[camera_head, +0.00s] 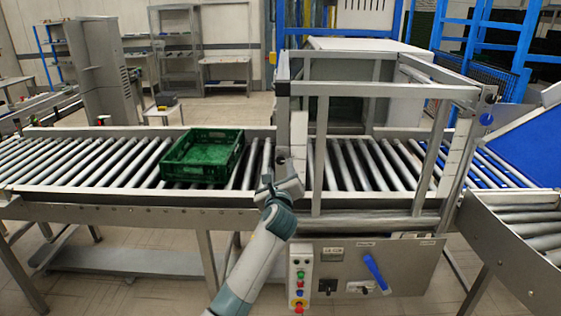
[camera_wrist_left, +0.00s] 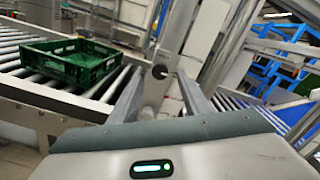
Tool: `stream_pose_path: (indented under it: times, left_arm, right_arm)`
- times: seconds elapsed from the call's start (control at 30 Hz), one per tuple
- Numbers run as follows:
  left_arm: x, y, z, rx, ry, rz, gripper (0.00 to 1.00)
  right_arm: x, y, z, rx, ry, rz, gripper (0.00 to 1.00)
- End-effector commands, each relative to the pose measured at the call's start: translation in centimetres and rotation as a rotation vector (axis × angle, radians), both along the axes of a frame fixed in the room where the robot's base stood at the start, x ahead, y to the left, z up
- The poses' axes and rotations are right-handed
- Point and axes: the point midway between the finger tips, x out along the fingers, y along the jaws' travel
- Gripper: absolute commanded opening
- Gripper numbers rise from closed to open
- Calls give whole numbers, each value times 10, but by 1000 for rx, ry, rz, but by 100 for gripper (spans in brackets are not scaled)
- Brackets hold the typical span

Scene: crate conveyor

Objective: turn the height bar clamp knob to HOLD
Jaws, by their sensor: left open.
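A small round black knob (camera_wrist_left: 159,72) with a pale pointer line sits on a grey metal plate (camera_wrist_left: 153,92) in the left wrist view. Its markings are too small to read. My left gripper (camera_head: 277,179) is open and empty, in front of the left post of the metal frame over the conveyor. In the wrist view its two fingers reach forward on either side of the knob, apart from it as far as I can tell. In the head view the gripper is close to the knob's place, and I cannot make out the knob clearly. My right gripper is not in view.
A green crate (camera_head: 202,157) lies on the rollers left of the metal frame (camera_head: 321,150). Below the frame are a button box (camera_head: 300,277) and a panel with a blue lever (camera_head: 375,272).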

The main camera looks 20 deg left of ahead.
Motion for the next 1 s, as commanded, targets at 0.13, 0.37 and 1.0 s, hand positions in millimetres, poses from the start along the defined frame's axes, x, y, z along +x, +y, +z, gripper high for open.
stream_pose_path:
  times: [0.13,0.37,1.0]
  left_arm:
    - [20,6,1,1,2,0,43]
    - [39,11,1,0,0,0,43]
    - [44,13,0,1,0,0,2]
  right_arm:
    - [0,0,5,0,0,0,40]
    - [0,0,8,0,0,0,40]
    - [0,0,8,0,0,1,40]
